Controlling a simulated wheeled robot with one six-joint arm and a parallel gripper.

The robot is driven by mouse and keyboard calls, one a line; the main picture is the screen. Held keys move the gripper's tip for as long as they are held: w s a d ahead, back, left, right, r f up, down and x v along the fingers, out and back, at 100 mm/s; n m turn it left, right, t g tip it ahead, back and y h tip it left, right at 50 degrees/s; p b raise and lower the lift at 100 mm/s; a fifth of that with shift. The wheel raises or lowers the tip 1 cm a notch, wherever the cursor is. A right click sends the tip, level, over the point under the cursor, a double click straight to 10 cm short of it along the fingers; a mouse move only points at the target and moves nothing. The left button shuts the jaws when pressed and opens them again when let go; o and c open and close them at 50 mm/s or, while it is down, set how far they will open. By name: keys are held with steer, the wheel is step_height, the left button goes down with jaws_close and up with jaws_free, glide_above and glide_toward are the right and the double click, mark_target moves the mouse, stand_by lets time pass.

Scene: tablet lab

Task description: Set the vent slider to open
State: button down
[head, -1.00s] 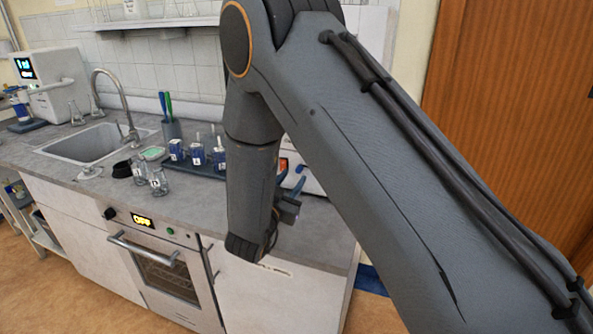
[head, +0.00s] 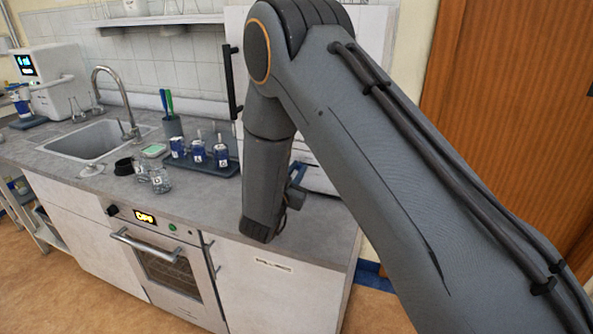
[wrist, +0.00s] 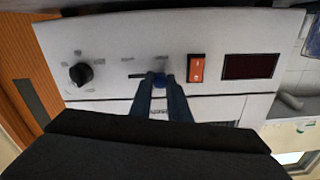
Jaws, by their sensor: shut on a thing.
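The vent slider shows as a blue knob (wrist: 161,80) on the white front panel (wrist: 110,50) in the wrist view. It sits at the right end of the visible part of a short dark slot (wrist: 137,75). My gripper (wrist: 161,77) has its two blue fingers closed on either side of the knob. The fingers hide part of the slot and of the knob. The small labels around the slot are too blurred to read. In the head view my arm hides the slider and most of the gripper.
On the panel, a black rotary knob (wrist: 80,74) is at the left, and a red switch (wrist: 196,68) and dark display (wrist: 250,66) are at the right. In the head view, a tray (head: 222,170) with several blue-labelled containers stands left of my arm, near glass beakers (head: 160,181).

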steer(key=shift+s+d, duration=0.25)
steer(key=shift+d, duration=0.6)
steer(key=shift+s+d, duration=0.3)
steer(key=shift+d, duration=0.5)
steer(key=shift+s+d, duration=0.25)
steer(key=shift+d, duration=0.6)
steer(key=c, duration=1.7)
jaws_free()
steer(key=shift+d, duration=0.15)
steer(key=shift+o, duration=0.2)
steer(key=shift+s+a, duration=0.35)
steer(key=shift+a, duration=0.05)
steer(key=b+v, duration=0.2)
steer(key=v, duration=0.5)
